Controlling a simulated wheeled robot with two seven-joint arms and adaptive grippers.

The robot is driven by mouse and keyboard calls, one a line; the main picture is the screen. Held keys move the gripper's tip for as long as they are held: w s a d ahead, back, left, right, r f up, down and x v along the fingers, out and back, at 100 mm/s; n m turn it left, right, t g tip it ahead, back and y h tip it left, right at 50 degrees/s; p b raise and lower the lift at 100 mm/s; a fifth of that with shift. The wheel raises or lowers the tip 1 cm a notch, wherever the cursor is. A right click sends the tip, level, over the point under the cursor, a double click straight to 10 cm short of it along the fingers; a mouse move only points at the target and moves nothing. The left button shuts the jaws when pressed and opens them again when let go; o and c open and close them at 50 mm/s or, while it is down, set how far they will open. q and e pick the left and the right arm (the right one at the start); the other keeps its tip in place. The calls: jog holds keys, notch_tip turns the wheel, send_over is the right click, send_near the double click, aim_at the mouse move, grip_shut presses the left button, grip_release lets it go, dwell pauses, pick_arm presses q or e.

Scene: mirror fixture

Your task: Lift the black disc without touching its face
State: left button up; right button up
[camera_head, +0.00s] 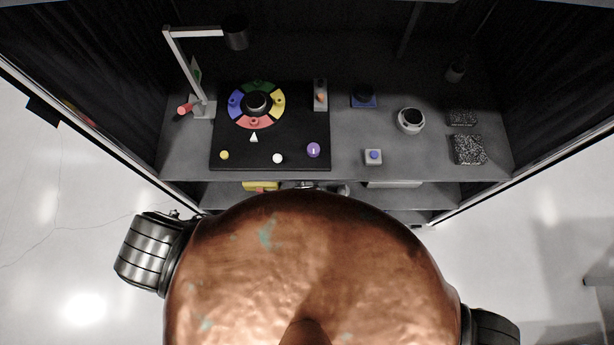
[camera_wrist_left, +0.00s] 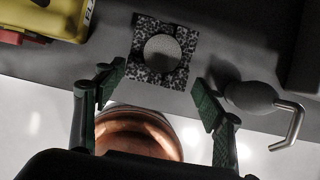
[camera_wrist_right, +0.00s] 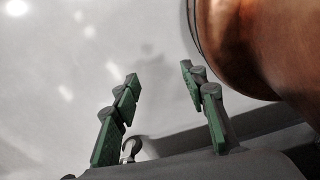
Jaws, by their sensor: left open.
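A round, dark grey, finely speckled disc (camera_wrist_left: 162,53) lies on a square black-and-white speckled pad (camera_wrist_left: 142,72) in the left wrist view. It is the closest match to the black disc; its face points towards the camera. Contact with the disc is not seen. My right gripper (camera_wrist_right: 160,76) is open and empty, pointing over pale floor. In the head view my copper body hides both grippers and the speckled pad with the disc.
In the left wrist view a yellow case (camera_wrist_left: 50,15) lies left of the pad, and a grey bulb-shaped thing (camera_wrist_left: 250,96) with a bent metal handle lies right. In the head view the upper shelf holds a coloured ring (camera_head: 238,113), a lamp (camera_head: 236,36) and speckled blocks (camera_head: 468,150).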

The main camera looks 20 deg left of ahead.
pick_arm(q)
jog(key=shift+w+a, duration=0.25)
jog(key=shift+w, duration=0.65)
jog(key=b+x, duration=0.1)
jog(key=x, duration=0.4)
jog(key=shift+s, duration=0.15)
pick_arm(e)
jog(key=shift+s+f, duration=0.7)
jog(key=shift+f, duration=0.1)
pick_arm(q)
jog(key=shift+c, duration=0.7)
jog(key=c, duration=1.2)
pick_arm(e)
jog(key=shift+w+d, duration=0.1)
jog(key=shift+d, duration=0.05)
pick_arm(q)
jog(key=shift+r, duration=0.1)
pick_arm(e)
jog(key=shift+r, duration=0.1)
